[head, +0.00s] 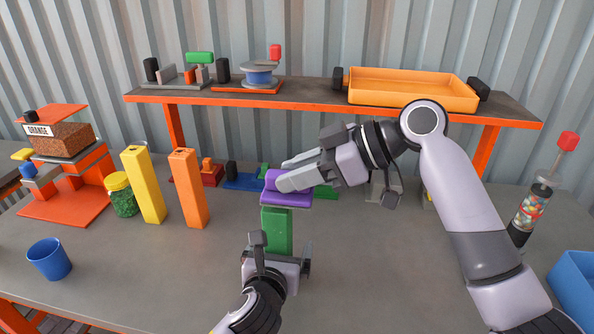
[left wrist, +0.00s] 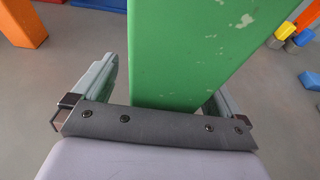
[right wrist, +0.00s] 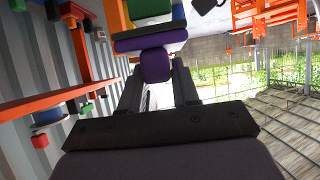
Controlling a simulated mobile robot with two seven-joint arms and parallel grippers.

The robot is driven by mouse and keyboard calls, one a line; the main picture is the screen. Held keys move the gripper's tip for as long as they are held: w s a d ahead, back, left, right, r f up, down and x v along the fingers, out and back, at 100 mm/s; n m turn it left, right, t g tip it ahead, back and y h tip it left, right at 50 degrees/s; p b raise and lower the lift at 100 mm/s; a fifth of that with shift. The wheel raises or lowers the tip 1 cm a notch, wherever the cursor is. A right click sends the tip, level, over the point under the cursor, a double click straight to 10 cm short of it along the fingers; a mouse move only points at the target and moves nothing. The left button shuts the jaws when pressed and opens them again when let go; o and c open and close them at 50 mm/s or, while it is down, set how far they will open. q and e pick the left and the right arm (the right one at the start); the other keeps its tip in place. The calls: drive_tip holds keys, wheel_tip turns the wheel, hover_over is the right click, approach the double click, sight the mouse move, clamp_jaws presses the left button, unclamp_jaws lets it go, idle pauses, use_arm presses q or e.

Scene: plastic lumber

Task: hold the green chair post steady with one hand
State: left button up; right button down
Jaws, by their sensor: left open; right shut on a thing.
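The green post (head: 277,230) stands upright on the workbench and fills the middle of the left wrist view (left wrist: 200,50). A purple slab (head: 288,201) sits on its top, with a purple knob-like piece (right wrist: 155,65) on the slab. My left gripper (head: 282,252) is open, low on the post, with one finger on each side of it. A gap shows at the left finger; contact at the right finger is unclear. My right gripper (head: 283,178) is shut on the purple piece above the post. Its fingers hide part of that piece.
A yellow post (head: 143,185) and an orange post (head: 188,188) stand to the left, beside a green-filled jar (head: 122,197). A blue cup (head: 49,259) is front left; a blue bin (head: 573,283) is far right. An orange tray (head: 412,90) sits on the rear shelf.

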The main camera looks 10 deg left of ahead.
sight(266, 185)
drive_tip(key=shift+f, duration=1)
drive_tip(key=shift+a, duration=0.15)
drive_tip(key=shift+a+f, duration=0.15)
drive_tip(key=shift+a, duration=1.7)
drive_tip(key=shift+d, duration=2.05)
drive_tip(key=shift+r, duration=0.2)
drive_tip(key=shift+r, duration=0.15)
drive_tip(key=shift+r, duration=3.05)
